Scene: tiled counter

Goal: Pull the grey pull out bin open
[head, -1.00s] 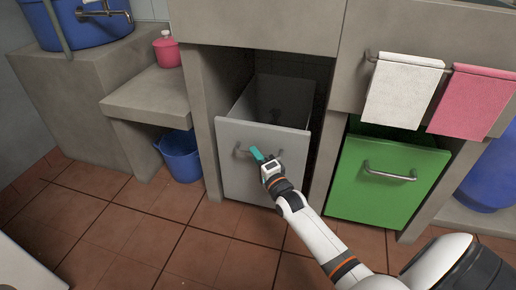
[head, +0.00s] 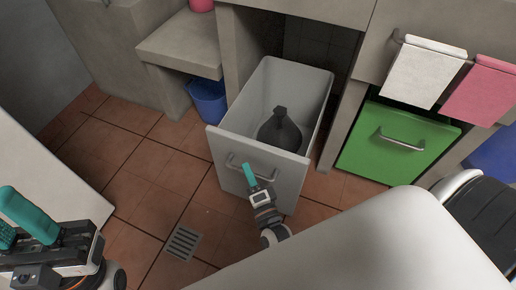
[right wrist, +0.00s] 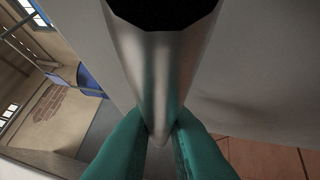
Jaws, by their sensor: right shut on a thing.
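The grey pull-out bin (head: 283,179) stands well out of its opening under the counter, and its inside shows from above. A dark grey rounded object (head: 281,131) lies in it. The bin has a metal bar handle (head: 232,161) on its front. My right gripper (head: 247,170) is shut on this handle. In the right wrist view the teal fingers close on both sides of the metal bar (right wrist: 158,70). My left gripper (head: 22,224) is at the lower left of the head view, away from the bin, with its teal fingers apart and nothing between them.
A green bin (head: 390,145) sits to the right, below a white towel (head: 424,74) and a pink towel (head: 484,93). A blue bucket (head: 208,98) stands on the floor to the left. Tiled floor with a drain grate (head: 183,243) is free before the bin.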

